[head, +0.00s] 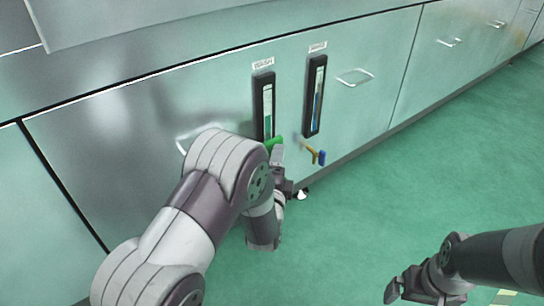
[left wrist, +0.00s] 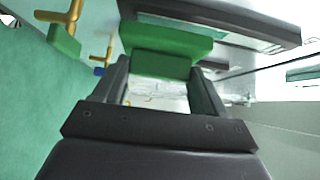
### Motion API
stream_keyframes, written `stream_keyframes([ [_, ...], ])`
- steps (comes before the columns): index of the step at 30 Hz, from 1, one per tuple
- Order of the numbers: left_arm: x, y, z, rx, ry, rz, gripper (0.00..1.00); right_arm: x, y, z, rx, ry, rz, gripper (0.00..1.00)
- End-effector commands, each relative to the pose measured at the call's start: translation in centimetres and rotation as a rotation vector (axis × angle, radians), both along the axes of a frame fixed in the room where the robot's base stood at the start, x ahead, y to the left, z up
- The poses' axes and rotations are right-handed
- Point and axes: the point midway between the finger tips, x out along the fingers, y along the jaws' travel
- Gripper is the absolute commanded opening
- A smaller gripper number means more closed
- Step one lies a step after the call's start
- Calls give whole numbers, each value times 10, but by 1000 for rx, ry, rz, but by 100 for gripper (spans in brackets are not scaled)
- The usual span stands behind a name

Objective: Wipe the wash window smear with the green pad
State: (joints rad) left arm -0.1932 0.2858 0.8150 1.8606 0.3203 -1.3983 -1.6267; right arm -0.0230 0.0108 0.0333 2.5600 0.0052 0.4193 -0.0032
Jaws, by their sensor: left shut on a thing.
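The wash window (head: 264,105) is a tall dark-framed gauge with green in its lower part, set in the metal cabinet front under a label. My left gripper (head: 277,157) is at its lower end, shut on the green pad (head: 273,143). In the left wrist view the green pad (left wrist: 165,50) sits between the two fingers, close to a dark window frame (left wrist: 275,31). I cannot tell whether the pad touches the glass. I cannot make out the smear. My right gripper (head: 410,290) is low at the right, away from the cabinet; its jaw state is unclear.
A second gauge window (head: 315,95) with blue in it stands just right. A brass valve with a blue handle (head: 321,157) juts out below. A green-handled valve (left wrist: 64,41) shows in the left wrist view. Drawer handles (head: 355,77) protrude.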

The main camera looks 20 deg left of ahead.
Motion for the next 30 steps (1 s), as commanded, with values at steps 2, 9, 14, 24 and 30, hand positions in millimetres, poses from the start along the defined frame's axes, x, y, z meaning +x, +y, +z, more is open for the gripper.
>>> stream_keyframes([
  [2,-7,-10,2,1,0,-4,41,0,0,5,0,0,0,97],
  [9,-19,-24,1,1,-1,-1,41,0,0,9,0,0,0,97],
  [14,-19,-24,0,0,-1,0,41,0,0,8,0,0,0,97],
  [24,-34,-45,2,0,-1,-3,41,0,0,14,0,0,0,97],
  [30,-37,-48,0,0,-1,1,41,0,0,14,0,0,0,97],
])
